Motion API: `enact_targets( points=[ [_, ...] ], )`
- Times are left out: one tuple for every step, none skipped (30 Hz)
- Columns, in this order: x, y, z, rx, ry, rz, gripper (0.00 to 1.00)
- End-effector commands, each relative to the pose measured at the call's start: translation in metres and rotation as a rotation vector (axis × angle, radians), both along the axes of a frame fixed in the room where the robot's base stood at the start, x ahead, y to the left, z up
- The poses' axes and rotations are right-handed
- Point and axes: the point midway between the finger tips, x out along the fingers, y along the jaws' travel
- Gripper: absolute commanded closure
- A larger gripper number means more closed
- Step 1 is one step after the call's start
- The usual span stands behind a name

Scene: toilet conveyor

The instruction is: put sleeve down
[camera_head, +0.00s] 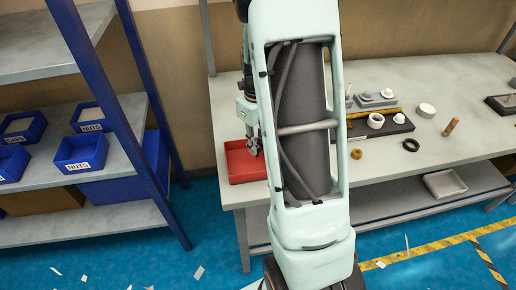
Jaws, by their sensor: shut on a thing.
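My gripper (254,148) is at the left end of the workbench, pointing down over the red tray (240,167). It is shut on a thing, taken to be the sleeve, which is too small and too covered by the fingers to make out. My arm hides the right part of the red tray. I cannot tell whether the held thing touches the tray's floor.
The workbench (450,85) carries a black block (392,128) with white round parts, a black ring (411,145), a wooden peg (450,126) and a white disc (426,110). A blue-framed shelf with blue bins (80,153) stands left.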

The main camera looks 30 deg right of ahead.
Motion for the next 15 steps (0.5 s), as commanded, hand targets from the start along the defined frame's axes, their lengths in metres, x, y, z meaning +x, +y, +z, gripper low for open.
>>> enact_targets(
  points=[
    [-0.003,-0.002,-0.011,0.001,0.007,-0.004,1.00],
    [-0.003,-0.002,-0.016,0.001,0.007,-0.004,1.00],
    [-0.003,-0.002,-0.021,0.001,0.006,-0.003,1.00],
    [-0.002,-0.002,-0.024,0.001,0.004,-0.003,1.00],
    [-0.002,-0.002,-0.025,0.000,0.003,-0.002,1.00],
    [-0.002,-0.001,-0.026,0.000,0.002,-0.002,1.00],
    [-0.001,-0.001,-0.026,0.000,0.002,-0.001,1.00],
    [-0.001,-0.001,-0.026,-0.001,0.002,-0.001,1.00],
    [-0.001,-0.002,-0.026,0.000,0.001,-0.001,1.00],
    [-0.001,-0.002,-0.025,0.000,0.001,-0.001,1.00],
    [-0.001,-0.002,-0.025,-0.001,0.002,-0.001,1.00],
    [-0.001,-0.002,-0.026,-0.001,0.002,-0.001,1.00],
    [-0.001,-0.002,-0.026,-0.001,0.002,-0.001,1.00],
    [-0.001,-0.002,-0.028,-0.001,0.002,-0.001,1.00],
    [-0.002,-0.002,-0.029,-0.001,0.002,-0.001,1.00]
  ],
)
